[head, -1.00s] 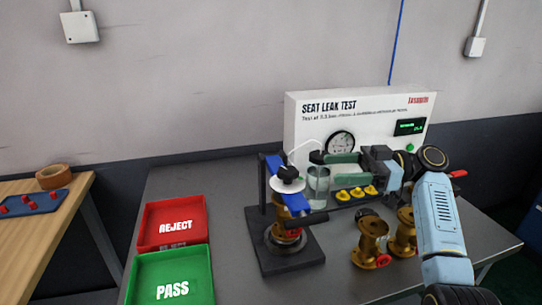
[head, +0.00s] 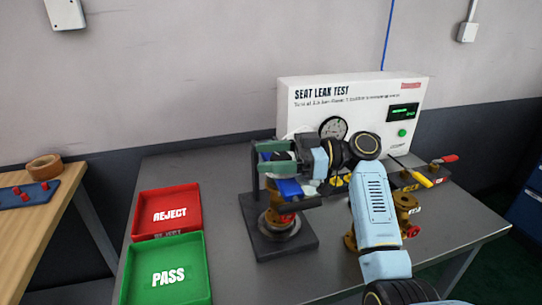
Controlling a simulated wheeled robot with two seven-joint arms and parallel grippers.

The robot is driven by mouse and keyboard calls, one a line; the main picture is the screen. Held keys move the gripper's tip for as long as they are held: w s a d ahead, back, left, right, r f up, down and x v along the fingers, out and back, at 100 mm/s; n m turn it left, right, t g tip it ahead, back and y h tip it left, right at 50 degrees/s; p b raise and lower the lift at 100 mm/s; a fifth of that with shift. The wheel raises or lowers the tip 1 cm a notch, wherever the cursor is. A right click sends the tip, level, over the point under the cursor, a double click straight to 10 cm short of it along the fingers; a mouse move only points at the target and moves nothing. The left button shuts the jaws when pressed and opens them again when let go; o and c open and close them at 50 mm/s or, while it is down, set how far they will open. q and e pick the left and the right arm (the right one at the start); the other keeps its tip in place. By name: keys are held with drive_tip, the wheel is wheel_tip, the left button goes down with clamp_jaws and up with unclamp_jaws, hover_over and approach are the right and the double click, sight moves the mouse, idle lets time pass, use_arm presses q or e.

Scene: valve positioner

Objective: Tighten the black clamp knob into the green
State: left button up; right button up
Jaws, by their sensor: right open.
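The clamp stand has a black base plate (head: 300,246), a dark upright post and a blue clamp bar (head: 290,188). A brass valve (head: 276,222) sits upright in it. The black clamp knob is hidden behind my right gripper (head: 266,157), which reaches in from the right over the top of the stand. Its green-padded fingers are open and point left. I cannot tell whether they touch the knob. No green mark for the knob can be made out. My left gripper is not in view.
The white seat leak test box (head: 305,115) with its gauge (head: 333,129) stands behind. Brass valves (head: 407,204) stand to the right, partly behind my arm. A red REJECT tray (head: 197,195) and a green PASS tray (head: 207,260) lie to the left. Bare table shows between trays and stand.

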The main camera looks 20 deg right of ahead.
drive_tip(key=c, duration=1)
drive_tip(key=shift+o, duration=0.2)
